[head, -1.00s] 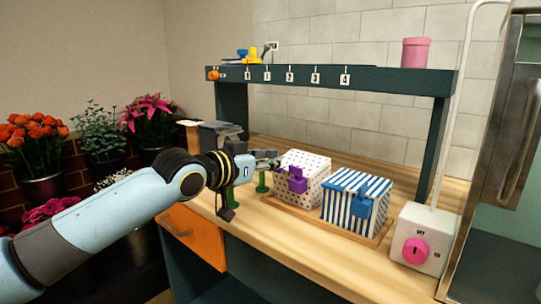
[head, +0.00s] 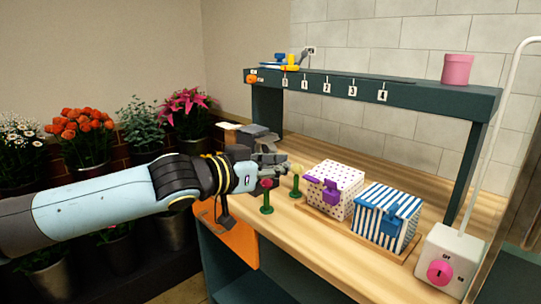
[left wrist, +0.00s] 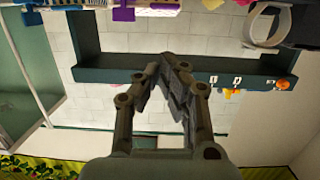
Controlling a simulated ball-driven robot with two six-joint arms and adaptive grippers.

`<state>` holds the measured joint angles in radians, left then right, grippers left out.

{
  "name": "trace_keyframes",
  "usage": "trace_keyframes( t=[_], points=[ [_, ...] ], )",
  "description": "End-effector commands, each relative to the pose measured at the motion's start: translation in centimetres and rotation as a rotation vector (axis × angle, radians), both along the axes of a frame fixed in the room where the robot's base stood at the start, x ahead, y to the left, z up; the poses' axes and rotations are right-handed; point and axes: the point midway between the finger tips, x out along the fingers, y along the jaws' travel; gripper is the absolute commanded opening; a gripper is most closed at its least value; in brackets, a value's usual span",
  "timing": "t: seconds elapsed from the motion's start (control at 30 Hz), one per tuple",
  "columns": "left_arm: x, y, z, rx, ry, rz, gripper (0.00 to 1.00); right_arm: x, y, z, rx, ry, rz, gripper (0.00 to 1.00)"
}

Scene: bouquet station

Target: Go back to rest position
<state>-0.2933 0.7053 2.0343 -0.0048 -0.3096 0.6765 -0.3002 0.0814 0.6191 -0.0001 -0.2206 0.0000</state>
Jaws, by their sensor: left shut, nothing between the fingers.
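My left gripper (head: 270,160) reaches in from the left over the wooden counter, its arm stretched across the front of the flower buckets. In the left wrist view the gripper (left wrist: 172,65) is shut with its fingertips together and nothing between them. It is to the left of the dotted box (head: 332,190), apart from it. Two green stands (head: 267,197) are just below and beside the gripper. My right gripper does not show.
A striped box (head: 385,215) stands beside the dotted one. A white switch box with a pink knob (head: 440,272) is at the right. A dark green shelf (head: 420,98) with numbered tags spans the counter, a pink pot (head: 457,69) on top. An orange drawer (head: 238,240) is below.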

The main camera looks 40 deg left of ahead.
Motion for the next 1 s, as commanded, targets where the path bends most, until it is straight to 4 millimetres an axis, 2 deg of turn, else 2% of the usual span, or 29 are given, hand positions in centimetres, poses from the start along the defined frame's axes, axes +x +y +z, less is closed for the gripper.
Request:
trace_keyframes(
  t=[0.03, 0.1, 0.3, 0.57, 0.67, 0.77, 0.87, 0.9, 0.97, 1.0],
  points=[
    [-0.5, 0.1, 0.4, 0.0, 0.001, 0.002, 0.0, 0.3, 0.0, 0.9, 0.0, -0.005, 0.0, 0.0],
    [-1.1, 0.2, 0.4, 0.0, 0.001, 0.004, 0.0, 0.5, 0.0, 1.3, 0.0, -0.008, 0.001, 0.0],
    [-2.0, 0.2, 0.3, -0.002, -0.002, 0.0, 0.0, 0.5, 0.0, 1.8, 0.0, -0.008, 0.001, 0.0],
    [-2.1, 0.2, 0.1, -0.003, -0.002, 0.001, 0.0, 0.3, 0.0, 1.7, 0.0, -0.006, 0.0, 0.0],
    [-2.1, -0.2, -1.1, -0.032, -0.007, 0.013, 0.0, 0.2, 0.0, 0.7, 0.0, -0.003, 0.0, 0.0],
    [-2.2, 1.1, -5.8, -0.079, 0.046, 0.08, 0.0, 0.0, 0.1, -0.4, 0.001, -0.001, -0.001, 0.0],
    [-3.0, 2.9, -12.4, -0.122, 0.133, 0.163, 0.0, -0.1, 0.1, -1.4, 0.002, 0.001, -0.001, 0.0],
    [-3.6, 3.6, -15.2, -0.13, 0.173, 0.194, 0.0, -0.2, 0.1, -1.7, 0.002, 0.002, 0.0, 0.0],
    [-4.7, 4.3, -19.4, -0.138, 0.232, 0.236, 0.0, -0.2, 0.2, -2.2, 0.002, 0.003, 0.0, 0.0],
    [-5.6, 4.7, -22.2, -0.14, 0.275, 0.262, 0.0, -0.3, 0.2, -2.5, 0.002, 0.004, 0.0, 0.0]
  ],
)
